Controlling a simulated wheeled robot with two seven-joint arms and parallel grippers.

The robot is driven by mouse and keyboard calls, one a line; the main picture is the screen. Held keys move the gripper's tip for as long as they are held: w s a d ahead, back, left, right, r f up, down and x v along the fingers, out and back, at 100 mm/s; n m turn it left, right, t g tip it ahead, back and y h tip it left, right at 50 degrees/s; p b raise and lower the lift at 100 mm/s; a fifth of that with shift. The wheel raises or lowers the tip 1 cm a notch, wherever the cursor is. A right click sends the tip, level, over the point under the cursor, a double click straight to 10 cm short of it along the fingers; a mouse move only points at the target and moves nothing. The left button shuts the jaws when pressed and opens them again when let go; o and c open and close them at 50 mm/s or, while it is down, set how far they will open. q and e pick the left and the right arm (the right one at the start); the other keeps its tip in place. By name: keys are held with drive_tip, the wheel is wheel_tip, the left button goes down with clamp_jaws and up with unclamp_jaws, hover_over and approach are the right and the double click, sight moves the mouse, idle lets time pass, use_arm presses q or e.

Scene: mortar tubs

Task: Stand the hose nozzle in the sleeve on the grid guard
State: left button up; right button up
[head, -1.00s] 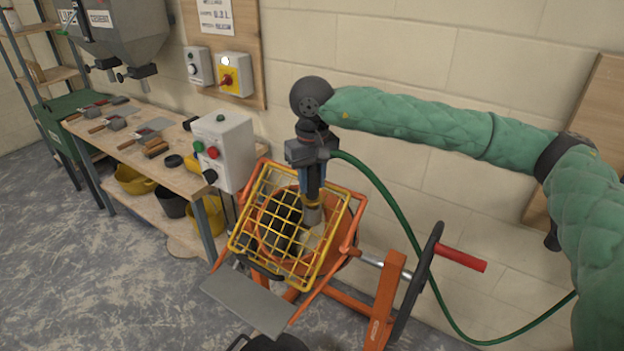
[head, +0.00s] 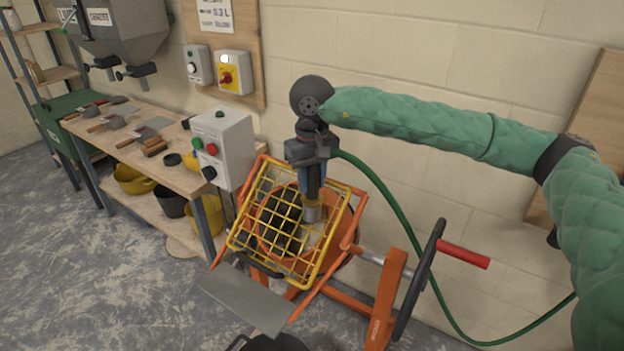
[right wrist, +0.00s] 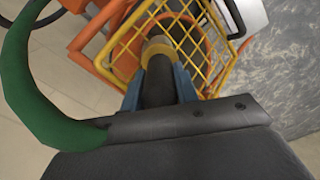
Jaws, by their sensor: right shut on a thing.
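My right gripper (head: 311,184) is shut on the hose nozzle, above the right part of the yellow grid guard (head: 264,252) on the orange mixer. The dark nozzle (right wrist: 158,85) stands between blue fingers in the right wrist view, with a yellow ring at its lower end. A grey cylindrical sleeve (head: 313,213) shows right under the fingertips, at the guard's upper right. The nozzle's end meets the sleeve's top in the picture; I cannot tell how deep it sits. The green hose (head: 384,190) runs from the gripper down to the right. My left gripper is not in view.
The mixer has a black handwheel with a red handle (head: 463,256) at right and a grey chute (head: 245,299) in front. A control box (head: 226,150) stands to the left, beside a bench (head: 170,178) with trowels. Yellow and black tubs sit below the bench. The wall is close behind.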

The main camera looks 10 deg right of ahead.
drive_tip(key=o, duration=1.2)
drive_tip(key=shift+r, duration=0.1)
wheel_tip(320, 180, up, 8)
drive_tip(key=shift+f, duration=0.15)
